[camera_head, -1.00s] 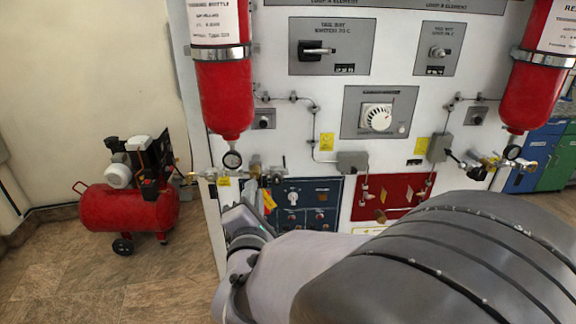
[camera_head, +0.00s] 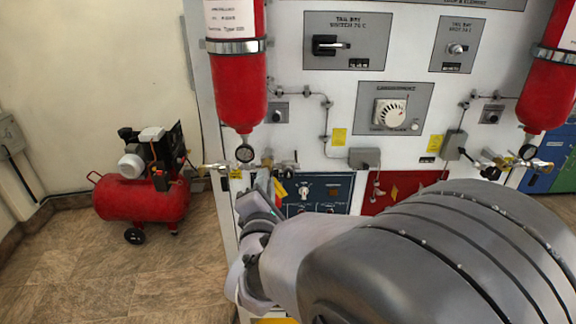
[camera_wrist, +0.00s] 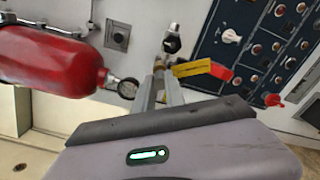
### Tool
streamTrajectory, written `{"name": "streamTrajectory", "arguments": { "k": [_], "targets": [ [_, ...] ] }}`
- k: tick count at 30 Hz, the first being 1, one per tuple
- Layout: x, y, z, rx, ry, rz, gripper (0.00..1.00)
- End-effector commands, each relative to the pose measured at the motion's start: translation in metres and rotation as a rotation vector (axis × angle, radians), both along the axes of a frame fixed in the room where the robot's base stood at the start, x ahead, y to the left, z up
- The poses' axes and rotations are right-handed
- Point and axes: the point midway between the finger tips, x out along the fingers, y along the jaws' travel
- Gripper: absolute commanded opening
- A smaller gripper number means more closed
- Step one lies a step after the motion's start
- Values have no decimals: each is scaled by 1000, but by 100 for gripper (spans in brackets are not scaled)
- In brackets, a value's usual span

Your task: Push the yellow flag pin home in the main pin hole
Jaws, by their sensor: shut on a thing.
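The yellow flag pin's flag (camera_wrist: 195,68) has a red end and sticks out to the right of my fingertips in the wrist view. In the head view a small yellow part of it (camera_head: 281,188) shows beside the fingers. My gripper (camera_wrist: 161,80) is shut on the pin, close to the trainer's panel. In the head view my gripper (camera_head: 258,190) is below the left red bottle and partly covered by my wrist. The pin's shaft and the main pin hole are hidden, so I cannot tell how deep the pin sits. A metal valve fitting (camera_wrist: 172,42) is just beyond the fingertips.
The left red bottle (camera_head: 237,85) and its gauge (camera_head: 245,153) hang close above my gripper. A blue switch panel (camera_head: 325,195) and a red panel (camera_head: 400,185) are to the right. A red compressor (camera_head: 143,195) stands on the floor at left, with free floor around it.

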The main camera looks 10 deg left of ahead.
Motion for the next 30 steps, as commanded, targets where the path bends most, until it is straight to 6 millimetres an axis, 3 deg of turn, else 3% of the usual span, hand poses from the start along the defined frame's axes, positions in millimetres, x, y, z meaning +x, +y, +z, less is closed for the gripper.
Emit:
{"name": "streamTrajectory", "arguments": {
  "k": [19, 20, 23, 30],
  "targets": [
    [13, 3, 1, 1, -3, -1, 0],
    [13, 3, 1, 1, -2, 0, 20],
    [12, 3, 1, 1, -2, 0, 40],
    [12, 3, 0, 0, -1, 0, 40]
  ]
}}
